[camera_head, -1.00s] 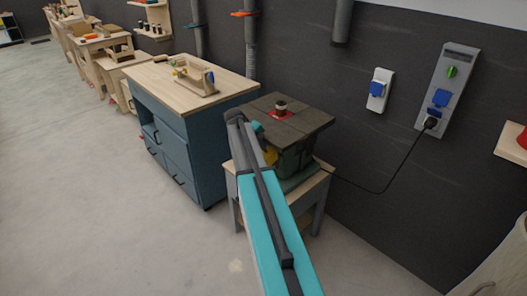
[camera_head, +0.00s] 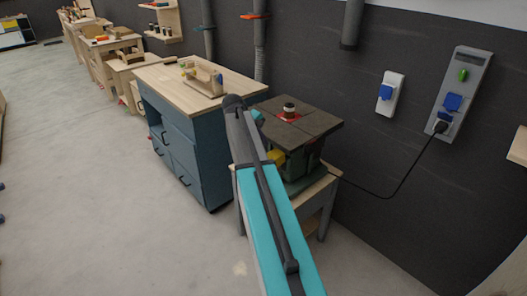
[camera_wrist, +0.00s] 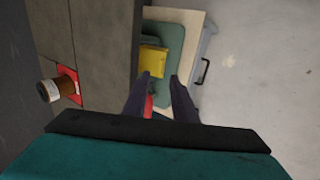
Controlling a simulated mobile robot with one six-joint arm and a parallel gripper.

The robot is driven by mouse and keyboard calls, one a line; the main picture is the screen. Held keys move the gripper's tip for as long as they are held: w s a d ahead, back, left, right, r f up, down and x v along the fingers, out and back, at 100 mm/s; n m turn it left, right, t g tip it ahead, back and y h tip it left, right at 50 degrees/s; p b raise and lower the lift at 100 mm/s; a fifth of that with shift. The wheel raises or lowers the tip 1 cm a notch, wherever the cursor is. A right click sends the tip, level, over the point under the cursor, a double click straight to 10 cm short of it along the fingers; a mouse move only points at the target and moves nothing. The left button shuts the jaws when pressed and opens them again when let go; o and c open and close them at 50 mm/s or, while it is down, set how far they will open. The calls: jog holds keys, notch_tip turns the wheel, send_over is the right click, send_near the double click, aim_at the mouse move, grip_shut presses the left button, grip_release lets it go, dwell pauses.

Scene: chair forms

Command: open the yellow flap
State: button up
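The yellow flap (camera_head: 276,156) shows as a small patch on the green lower body of the machine in the head view, partly hidden by my arm. In the wrist view the yellow flap (camera_wrist: 153,60) lies just beyond my fingertips, against a green surface. My gripper (camera_wrist: 160,76) has its two dark fingers apart with nothing visibly held between them. The fingertips appear close to the flap's near edge; I cannot tell whether they touch it. In the head view my gripper is not clearly visible behind my arm.
The machine's dark tabletop (camera_head: 312,122) overhangs the body and fills the left of the wrist view, with a spindle (camera_wrist: 48,91) on a red plate. A blue cabinet (camera_head: 208,165) stands to the left. A black cable (camera_head: 385,197) runs to the wall socket. Floor in front is clear.

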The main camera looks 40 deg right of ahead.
jog(key=v, duration=0.6)
jog(key=shift+b, duration=0.45)
jog(key=shift+r, duration=0.15)
jog(key=shift+c, duration=0.3)
jog(key=c, duration=0.4)
jog(key=shift+a+f, duration=0.1)
jog(key=shift+f, duration=0.2)
grip_shut()
jog(key=s+a+f+g+y, duration=0.1)
jog(key=s+a+f, duration=0.3)
jog(key=a+f, duration=0.5)
jog(key=s+a+f+g+y, duration=0.1)
jog(key=s+a+f, duration=0.35)
jog(key=f, duration=0.95)
jog(key=s+a+f+y, duration=0.2)
jog(key=s+a+f, duration=0.2)
jog(key=a+f, duration=0.5)
jog(key=s+a+f+g, duration=0.1)
jog(key=s+a+f, duration=0.3)
jog(key=s, duration=0.6)
jog(key=s+a+f+g+y, duration=0.1)
jog(key=s+a+f, duration=0.4)
jog(key=s+f, duration=0.4)
jog(key=s+a+f+g, duration=0.2)
jog(key=s+a+f, duration=0.2)
jog(key=s+f, duration=0.3)
jog(key=s, duration=0.3)
jog(key=shift+s+a+m+y, duration=0.3)
jog(key=shift+s+a+y, duration=0.05)
jog(key=shift+y, duration=0.05)
